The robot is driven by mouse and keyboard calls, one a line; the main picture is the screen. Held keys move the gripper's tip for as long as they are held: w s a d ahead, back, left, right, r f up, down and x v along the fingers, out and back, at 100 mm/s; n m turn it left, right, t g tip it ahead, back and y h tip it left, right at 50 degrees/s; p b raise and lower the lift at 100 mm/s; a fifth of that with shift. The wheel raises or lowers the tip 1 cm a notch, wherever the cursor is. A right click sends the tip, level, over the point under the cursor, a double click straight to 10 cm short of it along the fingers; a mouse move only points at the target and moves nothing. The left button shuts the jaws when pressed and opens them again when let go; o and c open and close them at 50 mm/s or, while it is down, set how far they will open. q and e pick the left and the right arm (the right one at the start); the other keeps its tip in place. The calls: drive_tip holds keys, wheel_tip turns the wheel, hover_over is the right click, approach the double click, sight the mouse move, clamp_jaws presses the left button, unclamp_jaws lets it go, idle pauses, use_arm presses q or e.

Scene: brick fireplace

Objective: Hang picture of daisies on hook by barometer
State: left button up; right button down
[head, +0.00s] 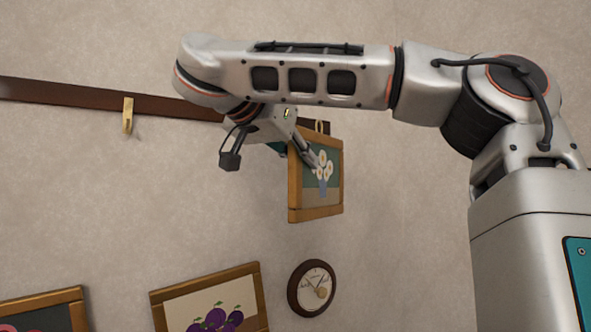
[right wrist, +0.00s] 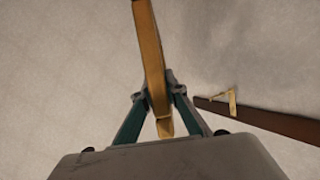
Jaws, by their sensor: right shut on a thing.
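The picture of daisies (head: 331,193), white flowers in a blue vase on green in a wooden frame, is held in the air by my right gripper (head: 308,153). In the right wrist view the gripper (right wrist: 157,98) is shut on the frame (right wrist: 152,50), which shows edge-on. A brass hook (head: 128,115) hangs on the dark rail. A small brass piece (head: 319,126) shows just above the picture near the rail's right end; I cannot tell whether it is a hook or the picture's hanger. The round barometer (head: 312,288) is on the wall below the picture. My left gripper is out of view.
The dark wooden rail (head: 60,94) runs along the wall, partly hidden by my arm. It also shows in the right wrist view with a brass hook (right wrist: 231,97) near its end. A picture of plums (head: 215,303) and another framed picture (head: 45,309) are lower left.

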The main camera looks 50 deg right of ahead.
drive_tip(key=shift+w, duration=0.15)
drive_tip(key=w+d+f, duration=0.2)
drive_tip(key=w+d, duration=0.1)
drive_tip(key=w, duration=0.9)
drive_tip(key=shift+w, duration=0.15)
idle(1.4)
idle(0.6)
